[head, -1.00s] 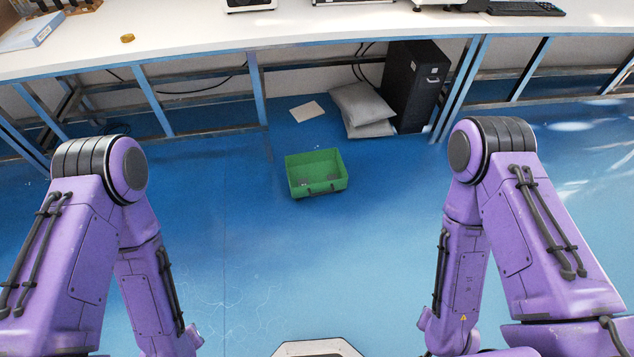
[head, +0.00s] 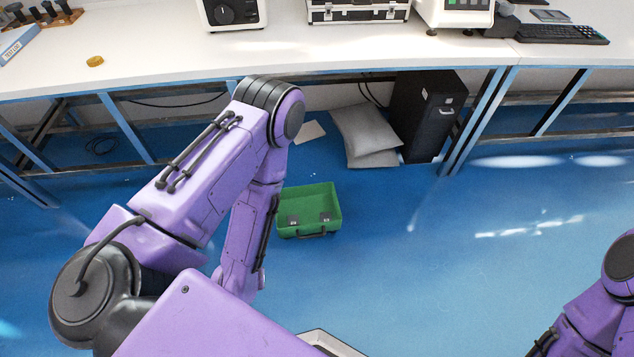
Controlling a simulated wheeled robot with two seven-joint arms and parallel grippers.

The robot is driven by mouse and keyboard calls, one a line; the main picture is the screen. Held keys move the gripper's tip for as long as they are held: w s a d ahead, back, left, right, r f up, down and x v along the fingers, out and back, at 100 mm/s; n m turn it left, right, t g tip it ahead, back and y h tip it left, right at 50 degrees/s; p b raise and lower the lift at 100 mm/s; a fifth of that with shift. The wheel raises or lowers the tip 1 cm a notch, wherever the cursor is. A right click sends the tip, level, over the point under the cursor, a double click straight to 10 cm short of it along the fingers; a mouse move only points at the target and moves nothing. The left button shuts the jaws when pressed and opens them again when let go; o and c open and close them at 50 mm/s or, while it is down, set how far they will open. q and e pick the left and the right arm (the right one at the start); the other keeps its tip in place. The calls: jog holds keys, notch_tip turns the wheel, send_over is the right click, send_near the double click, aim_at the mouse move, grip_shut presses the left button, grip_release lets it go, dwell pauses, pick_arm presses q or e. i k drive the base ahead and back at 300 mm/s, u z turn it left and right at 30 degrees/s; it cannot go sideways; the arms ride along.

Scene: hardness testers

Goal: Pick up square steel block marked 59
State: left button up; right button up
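A green open box (head: 310,205) sits on the blue floor in front of the table, partly behind my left arm. Two small dark pieces, one on the left (head: 293,221) and one on the right (head: 325,217), are at its near side. They are too small to read any mark, and I cannot tell whether either is the square steel block marked 59. My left arm crosses the left and middle of the view, bent downward beside the box. My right arm shows only at the lower right edge. Neither gripper is in view.
A long white table (head: 150,65) holds a tester (head: 232,12), a metal case (head: 357,10), another device (head: 455,12), a keyboard (head: 562,33) and a yellow round piece (head: 95,61). Grey cushions (head: 365,133) and a black cabinet (head: 420,115) stand below. The floor at right is clear.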

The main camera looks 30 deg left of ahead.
aim_at(292, 220)
jog(key=u, duration=0.45)
jog(key=i, duration=1.15)
jog(key=u, duration=0.8)
